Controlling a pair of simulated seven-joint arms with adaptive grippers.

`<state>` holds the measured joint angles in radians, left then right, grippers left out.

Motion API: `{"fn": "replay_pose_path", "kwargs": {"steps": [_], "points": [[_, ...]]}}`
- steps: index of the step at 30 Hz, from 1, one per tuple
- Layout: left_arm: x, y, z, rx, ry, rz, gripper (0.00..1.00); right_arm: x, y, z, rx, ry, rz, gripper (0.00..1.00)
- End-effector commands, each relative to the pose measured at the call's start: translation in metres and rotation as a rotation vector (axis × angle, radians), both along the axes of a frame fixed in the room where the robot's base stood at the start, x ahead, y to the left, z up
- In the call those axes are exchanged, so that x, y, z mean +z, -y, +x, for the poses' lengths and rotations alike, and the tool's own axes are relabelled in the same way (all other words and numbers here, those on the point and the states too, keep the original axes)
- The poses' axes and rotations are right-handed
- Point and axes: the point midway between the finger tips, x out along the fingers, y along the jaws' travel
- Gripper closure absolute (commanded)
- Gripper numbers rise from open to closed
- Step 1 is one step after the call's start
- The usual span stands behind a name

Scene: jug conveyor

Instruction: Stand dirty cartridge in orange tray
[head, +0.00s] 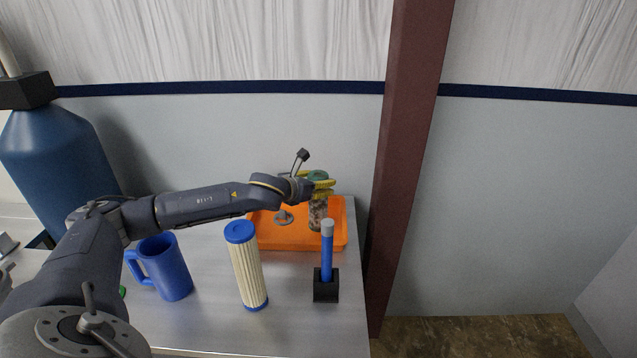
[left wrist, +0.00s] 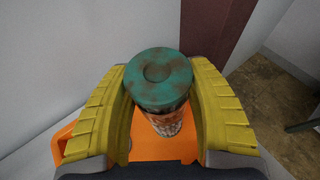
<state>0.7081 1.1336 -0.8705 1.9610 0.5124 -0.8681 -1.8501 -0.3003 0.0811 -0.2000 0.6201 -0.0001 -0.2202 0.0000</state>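The dirty cartridge (head: 318,215), brown and stained with a green cap, is upright over the floor of the orange tray (head: 270,238), near its right side. Its base looks to be at the tray floor, but I cannot tell whether it touches. My left gripper (head: 322,186) has its yellow fingers on both sides of the cartridge's top. In the left wrist view, the cap (left wrist: 158,78) sits between the two fingers, which press close against it on both sides.
A clean white cartridge with blue caps (head: 247,268) stands in front of the tray. A blue mug (head: 168,268) is left of it. A blue stick in a black holder (head: 326,285) is at the right. A grey knobbed part (head: 284,216) is in the tray. A brown post (head: 403,150) rises beside the table.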

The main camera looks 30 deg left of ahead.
Motion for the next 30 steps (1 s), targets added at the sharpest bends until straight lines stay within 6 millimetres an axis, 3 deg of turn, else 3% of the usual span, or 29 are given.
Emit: {"fn": "replay_pose_path", "kwargs": {"steps": [6, 16, 30], "points": [[0.000, 0.000, 0.000, 0.000, -0.001, 0.000, 0.23, 0.000, -0.001, 0.000, 0.000, 0.000, 0.001, 0.56], [0.004, 0.000, -0.002, 0.000, -0.001, 0.001, 0.23, 0.000, -0.003, 0.000, -0.001, 0.000, 0.002, 0.56], [0.027, -0.004, -0.057, -0.001, 0.000, 0.003, 0.23, 0.000, -0.002, 0.000, -0.001, 0.000, 0.002, 0.56]]}}
